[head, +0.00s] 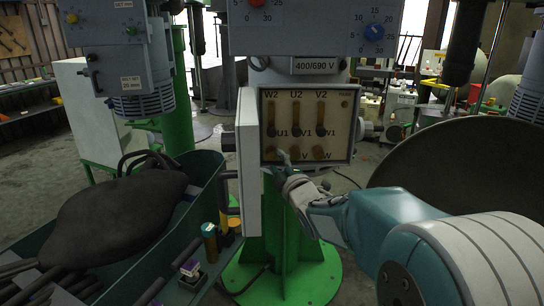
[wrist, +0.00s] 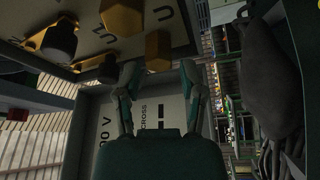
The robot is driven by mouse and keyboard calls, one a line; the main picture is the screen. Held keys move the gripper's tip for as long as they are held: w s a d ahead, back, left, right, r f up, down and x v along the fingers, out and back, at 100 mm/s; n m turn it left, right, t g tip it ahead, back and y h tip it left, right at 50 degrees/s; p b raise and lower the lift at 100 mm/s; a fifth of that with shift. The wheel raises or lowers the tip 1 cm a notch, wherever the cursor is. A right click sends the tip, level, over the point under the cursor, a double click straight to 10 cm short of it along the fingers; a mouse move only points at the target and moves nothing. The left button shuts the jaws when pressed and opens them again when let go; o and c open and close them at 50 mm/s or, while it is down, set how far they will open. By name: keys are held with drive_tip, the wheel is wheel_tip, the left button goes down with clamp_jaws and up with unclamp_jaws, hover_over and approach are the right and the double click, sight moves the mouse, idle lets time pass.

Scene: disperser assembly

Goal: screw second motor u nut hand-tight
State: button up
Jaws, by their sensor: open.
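The motor terminal box (head: 350,125) is open, with terminal posts in rows marked W2 U2 V2 and U1 V1, and a bottom row where V and W show. The lower-left nut (head: 271,154) is brass, and my gripper partly covers its label. My gripper (head: 283,163) reaches up from below, its fingertips close to that bottom row. In the wrist view my gripper (wrist: 160,80) is open, with a brass hex nut (wrist: 158,50) showing between and just beyond its fingertips. I cannot tell if the fingers touch it. More brass nuts (wrist: 121,18) sit nearby.
The box's open door (head: 249,165) stands just left of my gripper; its printed inner face (wrist: 95,125) is close in the wrist view. A green bin (head: 208,175) with a dark bag (head: 110,215) is at left. A large dark disc (head: 470,165) is at right.

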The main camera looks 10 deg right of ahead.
sight(273, 159)
drive_tip(key=x, duration=0.2)
drive_tip(key=shift+w, duration=0.55)
drive_tip(key=shift+w+a, duration=0.1)
drive_tip(key=shift+a, duration=0.2)
clamp_jaws()
drive_tip(key=shift+d, duration=0.1)
drive_tip(key=shift+f+m, duration=0.1)
drive_tip(key=shift+m, duration=0.7)
unclamp_jaws()
